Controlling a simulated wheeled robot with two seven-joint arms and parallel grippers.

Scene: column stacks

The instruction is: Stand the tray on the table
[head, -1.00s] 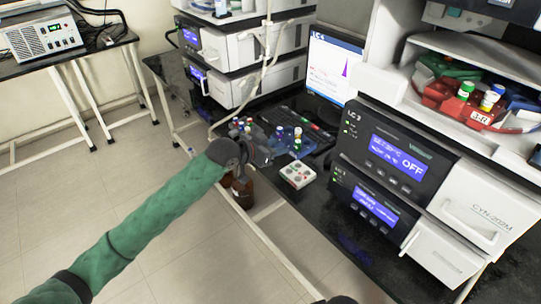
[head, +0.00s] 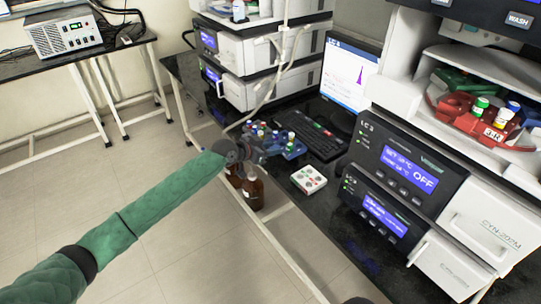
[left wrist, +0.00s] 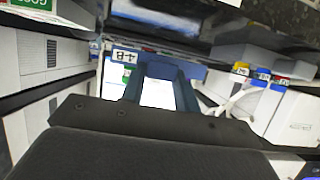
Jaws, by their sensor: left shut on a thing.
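The blue tray (head: 294,151) carries several vials with coloured caps. It is at the near left edge of the black table (head: 330,225), in front of the keyboard. My left gripper (head: 266,150) is shut on the tray's near side. In the left wrist view the tray (left wrist: 192,72) shows between and beyond the dark fingers (left wrist: 160,92), with a label reading 4-B. Whether the tray touches the table top is hard to tell.
The keyboard (head: 318,136) and monitor (head: 350,80) stand behind. Instrument stacks (head: 405,165) stand to the right. Brown bottles (head: 252,190) stand below the gripper, by the table edge.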

